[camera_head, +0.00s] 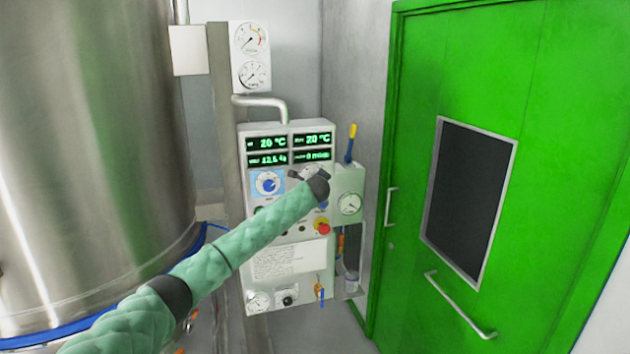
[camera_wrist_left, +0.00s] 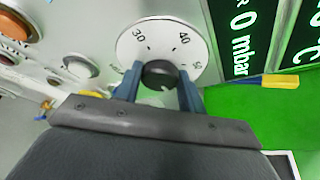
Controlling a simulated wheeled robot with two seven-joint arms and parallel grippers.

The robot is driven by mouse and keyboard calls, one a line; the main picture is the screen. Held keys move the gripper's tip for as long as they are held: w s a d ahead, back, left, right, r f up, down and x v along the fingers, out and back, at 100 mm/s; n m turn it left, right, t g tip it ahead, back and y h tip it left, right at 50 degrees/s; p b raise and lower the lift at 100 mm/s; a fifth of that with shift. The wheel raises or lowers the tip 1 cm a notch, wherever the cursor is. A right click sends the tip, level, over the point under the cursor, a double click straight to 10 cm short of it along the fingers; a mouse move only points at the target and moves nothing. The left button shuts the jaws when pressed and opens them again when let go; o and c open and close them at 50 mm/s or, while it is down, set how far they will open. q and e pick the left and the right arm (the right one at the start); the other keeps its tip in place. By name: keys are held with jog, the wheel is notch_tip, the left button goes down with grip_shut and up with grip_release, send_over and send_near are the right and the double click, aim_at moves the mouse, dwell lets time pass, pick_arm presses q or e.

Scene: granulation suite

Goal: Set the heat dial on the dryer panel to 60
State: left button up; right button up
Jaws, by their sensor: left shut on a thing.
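The dryer panel (camera_head: 285,262) stands on the wall, with green displays (camera_head: 289,149) reading 20 °C twice, about 12.5 kg and 0 mbar. My left gripper (camera_head: 312,174) is in front of its upper right part and covers most of the dial there. In the left wrist view a white dial plate (camera_wrist_left: 146,27) shows 30, 40 and 50. Its black knob (camera_wrist_left: 158,72) sits between the two blue-grey fingers of my left gripper (camera_wrist_left: 159,86), which is shut on it. I cannot make out where the knob points. My right gripper is not in view.
A blue-framed dial (camera_head: 267,182) is left of my gripper, and a red button (camera_head: 321,225) is below it. A side box (camera_head: 349,183) with a gauge stands right of the panel. A steel vessel (camera_head: 90,150) fills the left, a green door (camera_head: 560,150) the right.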

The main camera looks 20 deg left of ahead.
pick_arm(q)
jog(key=shift+f+m, duration=0.15)
jog(key=shift+m, duration=0.15)
jog(key=o, duration=0.9)
jog(key=shift+o, duration=0.3)
